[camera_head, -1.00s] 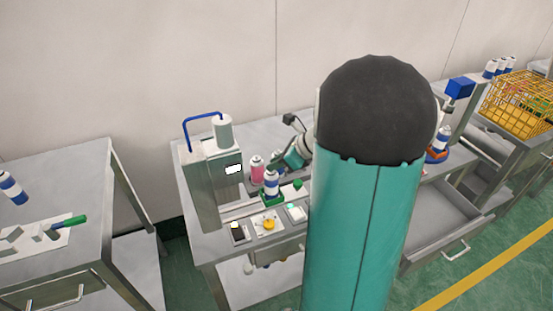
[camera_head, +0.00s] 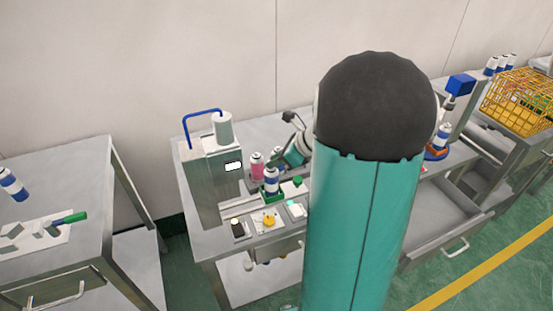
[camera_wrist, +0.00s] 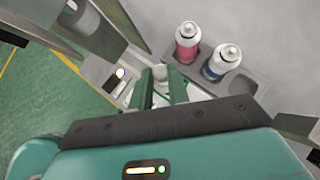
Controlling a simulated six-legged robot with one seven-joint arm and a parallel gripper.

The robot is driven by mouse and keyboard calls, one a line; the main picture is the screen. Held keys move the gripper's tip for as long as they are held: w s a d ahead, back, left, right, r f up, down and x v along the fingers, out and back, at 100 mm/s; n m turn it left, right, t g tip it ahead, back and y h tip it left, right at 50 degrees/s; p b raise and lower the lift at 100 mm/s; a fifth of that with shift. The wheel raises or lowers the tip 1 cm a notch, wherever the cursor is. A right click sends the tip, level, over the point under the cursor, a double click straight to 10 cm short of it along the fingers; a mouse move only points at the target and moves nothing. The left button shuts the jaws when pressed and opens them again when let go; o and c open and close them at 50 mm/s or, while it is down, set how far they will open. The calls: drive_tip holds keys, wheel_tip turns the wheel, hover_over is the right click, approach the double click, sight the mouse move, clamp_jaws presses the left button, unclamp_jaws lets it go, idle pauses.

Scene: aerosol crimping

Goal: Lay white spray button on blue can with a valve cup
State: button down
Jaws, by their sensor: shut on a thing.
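A blue and white can (camera_head: 271,183) stands upright in a green holder on the middle bench in the head view. My gripper (camera_wrist: 161,88) has its two green fingers closed around a small white piece (camera_wrist: 160,73), apparently the white spray button. In the head view my gripper (camera_head: 278,161) is close beside and above the can's top, partly hidden by my arm. Whether the button touches the can cannot be told. A second blue can (camera_wrist: 222,62) and a pink can (camera_wrist: 187,45) stand in a grey rack in the wrist view.
A grey press (camera_head: 212,180) with a blue hose stands left of the holder. Small control boxes (camera_head: 268,221) line the bench front. Another blue can (camera_head: 441,138) stands on an orange base at right. An open drawer (camera_head: 435,225) juts forward.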

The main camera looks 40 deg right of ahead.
drive_tip(key=shift+f, duration=0.1)
idle(0.7)
drive_tip(key=c, duration=1.3)
unclamp_jaws()
drive_tip(key=shift+o, duration=0.2)
wheel_tip(320, 180, up, 12)
idle(0.5)
drive_tip(key=shift+a, duration=0.1)
idle(0.3)
